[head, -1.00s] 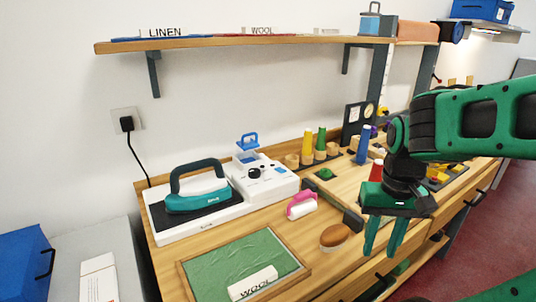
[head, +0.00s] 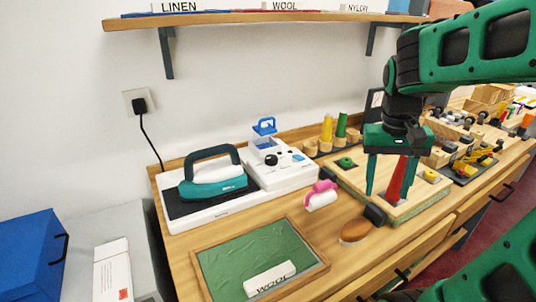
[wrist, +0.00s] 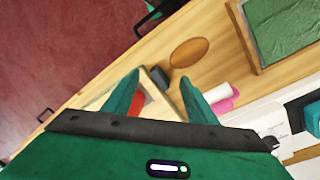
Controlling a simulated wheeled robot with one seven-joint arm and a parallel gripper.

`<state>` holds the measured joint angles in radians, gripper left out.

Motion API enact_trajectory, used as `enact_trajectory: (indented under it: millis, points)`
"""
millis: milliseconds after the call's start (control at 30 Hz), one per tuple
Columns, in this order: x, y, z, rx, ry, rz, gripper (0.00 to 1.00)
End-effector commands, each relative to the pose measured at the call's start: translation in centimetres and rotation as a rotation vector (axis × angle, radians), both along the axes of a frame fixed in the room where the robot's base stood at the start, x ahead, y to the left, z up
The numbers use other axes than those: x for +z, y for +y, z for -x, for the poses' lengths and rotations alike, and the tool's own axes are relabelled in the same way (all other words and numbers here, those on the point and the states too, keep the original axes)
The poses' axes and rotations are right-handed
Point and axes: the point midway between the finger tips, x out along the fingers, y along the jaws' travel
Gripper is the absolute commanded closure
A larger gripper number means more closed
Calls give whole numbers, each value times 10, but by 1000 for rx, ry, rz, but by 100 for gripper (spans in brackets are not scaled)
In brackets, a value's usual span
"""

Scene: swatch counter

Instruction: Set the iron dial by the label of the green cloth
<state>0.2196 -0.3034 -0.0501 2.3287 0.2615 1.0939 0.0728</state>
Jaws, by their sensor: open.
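A green cloth (head: 240,258) lies in a wooden frame at the front of the counter. On it stands a white label block (head: 270,280) reading WOOL. The teal iron (head: 213,176) rests on its dark pad on a white base. The white control unit (head: 285,170) beside it carries a black round dial (head: 271,160); its marks are too small to read. My gripper (head: 390,195) is open and empty above the wooden board at the right, with a red cone behind its fingers. The wrist view shows both fingertips (wrist: 158,85) apart, and the cloth (wrist: 285,25) at top right.
A pink-handled roller (head: 321,196) and a brown oval brush (head: 354,232) lie between the cloth and the wooden board (head: 400,212). Yellow and green spools (head: 326,130) stand behind. A shelf (head: 240,18) with LINEN, WOOL and NYLON labels hangs above.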

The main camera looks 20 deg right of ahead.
Motion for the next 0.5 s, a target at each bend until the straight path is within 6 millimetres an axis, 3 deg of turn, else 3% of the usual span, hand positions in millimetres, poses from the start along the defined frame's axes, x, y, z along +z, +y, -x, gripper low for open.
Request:
enact_trajectory:
  millis: [33, 200, 400, 500]
  points:
    - [7, 5, -29, 6, 5, 17, 48]
    - [23, 37, -117, 13, -2, 42, 48]
    - [27, 98, -211, 12, -19, 10, 48]
    - [26, 130, -248, 5, -26, -25, 48]
